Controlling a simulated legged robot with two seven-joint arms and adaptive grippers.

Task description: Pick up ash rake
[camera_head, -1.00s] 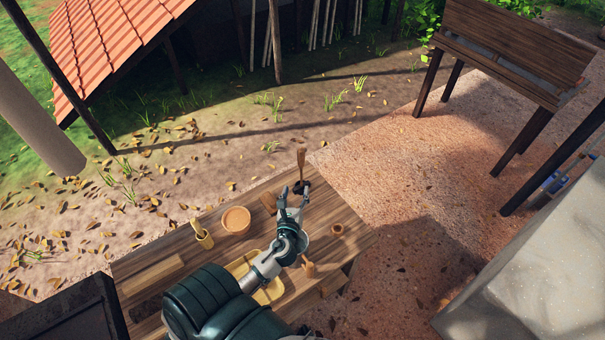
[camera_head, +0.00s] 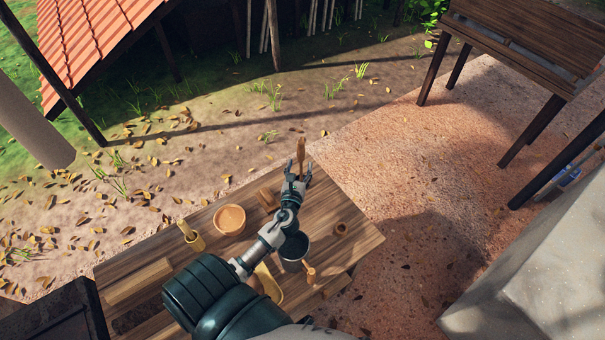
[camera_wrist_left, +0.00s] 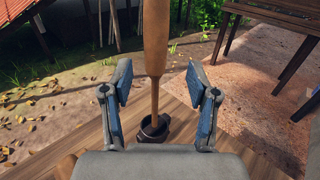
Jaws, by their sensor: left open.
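The ash rake (camera_head: 300,154) stands upright at the far end of the wooden table, its brown wooden handle pointing up. In the left wrist view the handle (camera_wrist_left: 155,40) is wide at the top and thins downward to a dark base (camera_wrist_left: 154,128) on the tabletop. My left gripper (camera_head: 298,172) is open at the rake. In the left wrist view my left gripper (camera_wrist_left: 158,96) has its two blue-padded fingers spread, one on each side of the thin shaft. Neither finger visibly touches it. My right gripper is not in view.
The wooden table (camera_head: 345,215) holds an orange bowl (camera_head: 229,219), a wooden cup with a tool (camera_head: 193,238), a dark pot (camera_head: 294,250), a small round ring-like piece (camera_head: 341,228) and a yellow tray (camera_head: 268,284). A wooden bench (camera_head: 520,45) stands well beyond.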

